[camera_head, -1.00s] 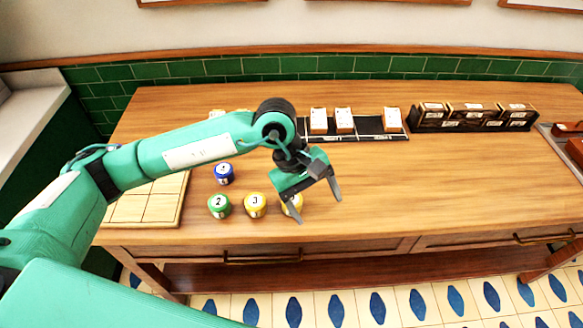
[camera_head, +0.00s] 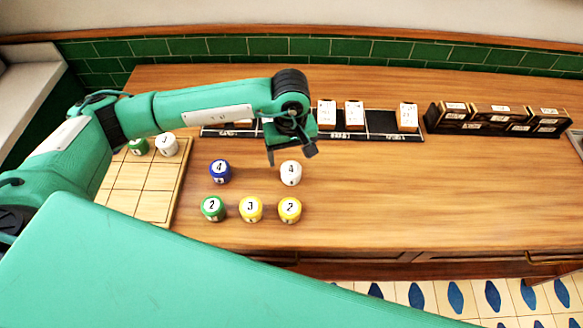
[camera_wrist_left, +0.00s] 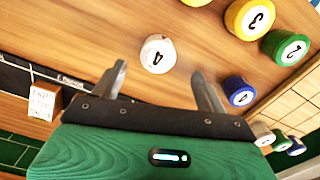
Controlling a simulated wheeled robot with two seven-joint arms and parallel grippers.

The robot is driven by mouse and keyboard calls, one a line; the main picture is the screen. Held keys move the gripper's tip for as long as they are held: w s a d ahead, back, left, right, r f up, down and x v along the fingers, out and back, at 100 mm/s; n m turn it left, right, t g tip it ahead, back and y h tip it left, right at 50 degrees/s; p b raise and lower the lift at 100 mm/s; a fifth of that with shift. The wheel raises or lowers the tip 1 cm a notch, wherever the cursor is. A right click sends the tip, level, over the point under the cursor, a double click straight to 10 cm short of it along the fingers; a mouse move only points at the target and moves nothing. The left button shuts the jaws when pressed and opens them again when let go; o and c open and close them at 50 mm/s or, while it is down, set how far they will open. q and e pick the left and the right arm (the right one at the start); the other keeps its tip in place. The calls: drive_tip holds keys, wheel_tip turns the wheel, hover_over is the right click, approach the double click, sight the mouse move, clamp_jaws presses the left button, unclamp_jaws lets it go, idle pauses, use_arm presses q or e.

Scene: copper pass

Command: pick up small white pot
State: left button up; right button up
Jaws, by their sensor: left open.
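The small white pot (camera_head: 290,173) is marked 4 and stands upright on the wooden table, behind the yellow pot marked 2. In the left wrist view the white pot (camera_wrist_left: 158,54) lies beyond the fingertips, nearer the left finger. My left gripper (camera_head: 291,152) is above and just behind the pot, pointing down, and its fingers are apart with nothing between them. It also shows in the left wrist view (camera_wrist_left: 158,82). A second white pot (camera_head: 167,144) stands on the gridded board at the left. My right gripper is not in view.
Nearby stand a blue pot (camera_head: 220,171), a green pot (camera_head: 213,208) and two yellow pots, one marked 3 (camera_head: 251,209) and one marked 2 (camera_head: 290,210). The gridded board (camera_head: 140,205) is at left. A black rack (camera_head: 381,122) with white-faced blocks is behind. The table's right is clear.

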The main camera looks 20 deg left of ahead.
sight(291, 169)
use_arm(q)
wheel_tip(291, 169, down, 2)
drive_tip(key=shift+w+f, duration=0.15)
drive_tip(key=shift+f+p, duration=0.75)
drive_tip(key=shift+p, duration=0.15)
wheel_tip(291, 169, down, 3)
drive_tip(key=shift+f+p, duration=0.1)
drive_tip(key=shift+p, duration=0.75)
drive_tip(key=shift+d+f, duration=0.1)
drive_tip(key=shift+f, duration=0.4)
drive_tip(key=shift+c, duration=0.2)
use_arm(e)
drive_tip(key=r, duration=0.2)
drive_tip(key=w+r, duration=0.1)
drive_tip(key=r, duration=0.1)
use_arm(q)
drive_tip(key=c, duration=1.1)
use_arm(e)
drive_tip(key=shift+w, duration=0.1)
